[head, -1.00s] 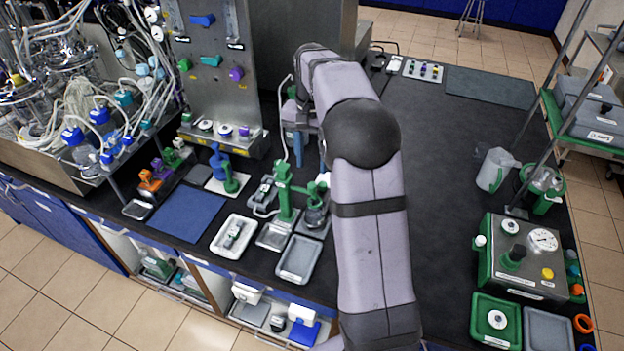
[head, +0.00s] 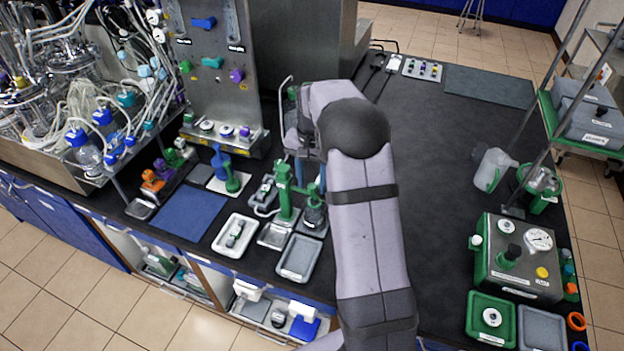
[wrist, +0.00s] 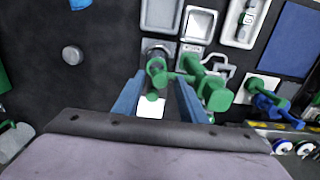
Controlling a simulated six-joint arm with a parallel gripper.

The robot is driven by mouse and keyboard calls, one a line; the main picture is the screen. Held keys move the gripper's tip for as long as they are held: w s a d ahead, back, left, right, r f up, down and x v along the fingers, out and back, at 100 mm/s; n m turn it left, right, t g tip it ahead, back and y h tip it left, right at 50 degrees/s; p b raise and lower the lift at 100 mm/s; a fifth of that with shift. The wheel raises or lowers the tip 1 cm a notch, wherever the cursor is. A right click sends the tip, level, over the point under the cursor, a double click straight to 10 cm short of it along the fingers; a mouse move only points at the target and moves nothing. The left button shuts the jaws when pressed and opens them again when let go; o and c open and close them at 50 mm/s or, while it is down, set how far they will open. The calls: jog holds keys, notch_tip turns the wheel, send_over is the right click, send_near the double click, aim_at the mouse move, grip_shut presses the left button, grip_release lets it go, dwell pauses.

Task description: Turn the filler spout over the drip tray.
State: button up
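The green filler stand (head: 284,195) stands near the bench's front edge; it also shows in the wrist view (wrist: 205,82). My arm partly hides the gripper in the head view.
A larger grey tray (head: 299,259) lies right of the drip tray, and a white tray with a small item (head: 234,236) lies left. A blue mat (head: 188,212) is farther left. The bench is bare right of my arm, up to the green-sided gauge box (head: 515,262).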

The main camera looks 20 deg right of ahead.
grip_shut()
jog(key=shift+s+a, duration=0.1)
jog(key=shift+s, duration=0.05)
jog(key=a+m, duration=1.1)
jog(key=m, duration=0.7)
jog(key=shift+w+a+p, duration=0.2)
jog(key=shift+w+p, duration=0.05)
jog(key=shift+p, duration=0.1)
jog(key=shift+r, duration=0.1)
dwell(0.4)
